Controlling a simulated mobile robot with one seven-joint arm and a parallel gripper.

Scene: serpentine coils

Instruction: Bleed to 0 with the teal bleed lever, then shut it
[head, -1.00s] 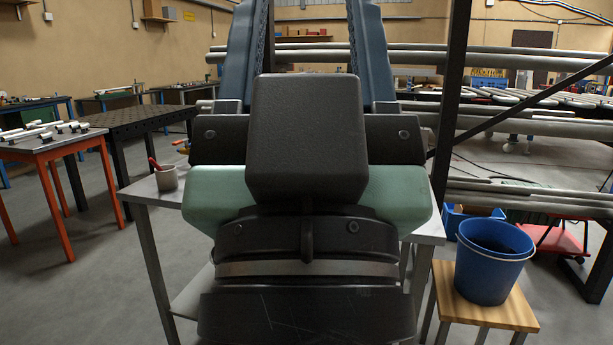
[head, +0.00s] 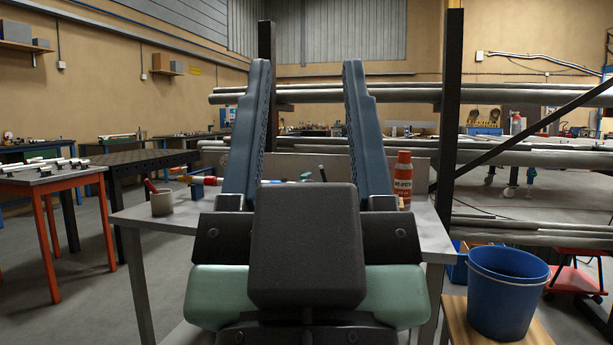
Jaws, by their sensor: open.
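My gripper (head: 305,66) fills the middle of the head view, seen from behind. Its two long blue-grey fingers stand wide apart with nothing between them. I cannot make out the bleed lever for sure. A small teal spot (head: 305,177) shows low between the fingers, beside a short dark upright piece (head: 322,173), in front of a grey panel (head: 334,164) at the back of the metal table (head: 150,222). I cannot tell whether it is the lever. No gauge reading is visible. My gripper's body hides the middle of the table.
A beige cup (head: 163,204) with a red-handled tool stands at the table's left. A small blue block (head: 197,188) lies nearby. An orange-red bottle (head: 404,182) stands right of my fingers. A blue bucket (head: 507,292) sits on a wooden stool (head: 468,329) at the right.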

